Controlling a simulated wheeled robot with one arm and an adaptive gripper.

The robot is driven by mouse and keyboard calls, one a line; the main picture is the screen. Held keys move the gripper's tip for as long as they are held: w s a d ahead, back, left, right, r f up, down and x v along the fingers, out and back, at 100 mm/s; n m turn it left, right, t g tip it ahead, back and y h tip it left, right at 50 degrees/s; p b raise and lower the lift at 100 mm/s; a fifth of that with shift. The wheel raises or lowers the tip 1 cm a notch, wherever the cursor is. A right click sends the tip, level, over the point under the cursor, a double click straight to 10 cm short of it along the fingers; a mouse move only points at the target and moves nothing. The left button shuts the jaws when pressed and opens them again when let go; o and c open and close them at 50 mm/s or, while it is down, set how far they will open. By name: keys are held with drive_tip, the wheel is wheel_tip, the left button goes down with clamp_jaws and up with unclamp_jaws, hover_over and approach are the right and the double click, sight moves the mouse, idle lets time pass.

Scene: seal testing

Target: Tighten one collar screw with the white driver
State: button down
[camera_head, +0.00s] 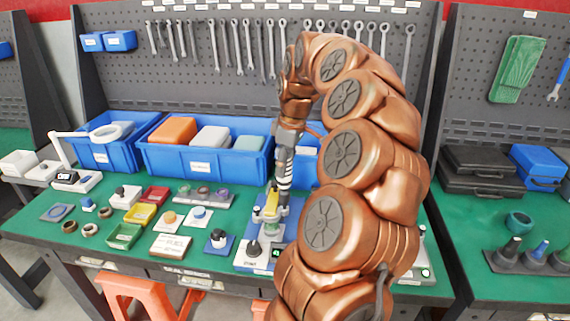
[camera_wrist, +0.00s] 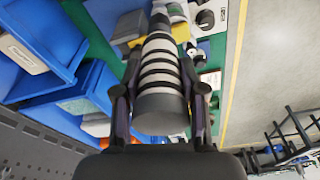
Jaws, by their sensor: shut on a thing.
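My gripper (camera_wrist: 160,100) is shut on the white driver (camera_wrist: 160,75), a white cylinder with dark rings, seen from its end in the wrist view. In the head view the driver (camera_head: 284,172) hangs upright under my wrist. Its lower end is at a small yellow and grey fixture (camera_head: 270,207) on the blue base (camera_head: 283,232) at the table's middle. The fixture's yellow part also shows in the wrist view (camera_wrist: 180,33). The collar screws are too small to make out, and I cannot tell whether the driver tip touches one.
Blue bins (camera_head: 200,158) stand behind the fixture. A white unit with a black knob (camera_head: 253,248) is at its front left. Small trays, rings and knobs fill the green table (camera_head: 50,228) to the left. A pegboard (camera_head: 200,70) with wrenches stands behind.

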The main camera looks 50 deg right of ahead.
drive_tip(key=shift+f+b, duration=0.4)
drive_tip(key=shift+f, duration=0.25)
idle(0.8)
drive_tip(key=shift+f+b, duration=0.5)
drive_tip(key=shift+b, duration=0.4)
idle(3.3)
